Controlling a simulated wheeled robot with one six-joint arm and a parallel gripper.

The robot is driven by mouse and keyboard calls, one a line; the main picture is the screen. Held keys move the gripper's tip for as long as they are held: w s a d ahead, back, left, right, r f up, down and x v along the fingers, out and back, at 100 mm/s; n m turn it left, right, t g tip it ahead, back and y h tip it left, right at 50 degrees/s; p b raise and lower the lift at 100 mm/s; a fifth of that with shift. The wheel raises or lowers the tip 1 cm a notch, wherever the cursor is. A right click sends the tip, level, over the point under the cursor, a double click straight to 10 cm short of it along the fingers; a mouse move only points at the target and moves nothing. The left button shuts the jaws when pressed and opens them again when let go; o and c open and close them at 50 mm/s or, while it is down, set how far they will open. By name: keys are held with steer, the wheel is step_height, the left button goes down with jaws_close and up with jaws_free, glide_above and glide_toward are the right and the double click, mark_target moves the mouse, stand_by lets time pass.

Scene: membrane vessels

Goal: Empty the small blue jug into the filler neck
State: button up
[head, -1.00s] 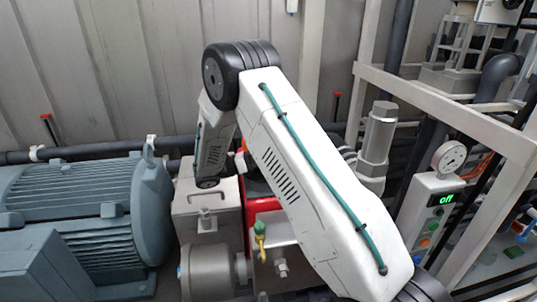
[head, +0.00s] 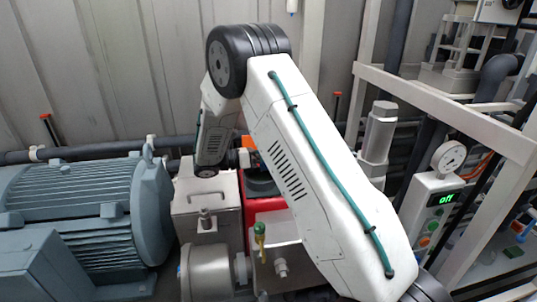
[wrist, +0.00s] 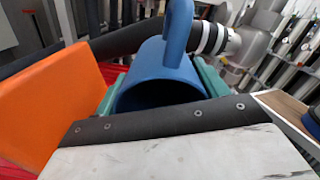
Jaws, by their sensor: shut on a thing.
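The small blue jug (wrist: 160,80) fills the middle of the wrist view. Its wide dark mouth faces the camera and its handle (wrist: 178,32) stands up at the top. My gripper (wrist: 158,92) is shut on the jug, with teal surfaces showing on both sides of it. In the head view my arm hides most of the gripper and I cannot make out the jug. Liquid in the jug is not visible.
A large grey-blue motor (head: 85,215) stands at the left. A grey box (head: 205,208) and a yellow-green valve (head: 259,232) are near the red body.

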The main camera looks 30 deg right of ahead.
steer(key=d+t+y, duration=0.1)
steer(key=y, duration=0.1)
steer(key=s+d+t+y, duration=0.1)
steer(key=y, duration=0.2)
steer(key=shift+d+f, duration=0.1)
steer(key=shift+d, duration=0.1)
steer(key=shift+s+d+f+t+y, duration=0.2)
steer(key=shift+d+t+y, duration=0.2)
steer(key=shift+y, duration=0.7)
steer(key=r+t+y, duration=0.1)
steer(key=r+y, duration=0.2)
steer(key=r+t+y, duration=0.1)
steer(key=r+y, duration=0.2)
steer(key=r, duration=0.1)
steer(key=r+t+y, duration=0.2)
steer(key=r+y, duration=0.1)
steer(key=r, duration=0.1)
steer(key=shift+w+a, duration=0.2)
steer(key=shift+a, duration=0.15)
steer(key=shift+a+r+y, duration=0.15)
steer(key=shift+r+y, duration=0.25)
steer(key=shift+y, duration=0.1)
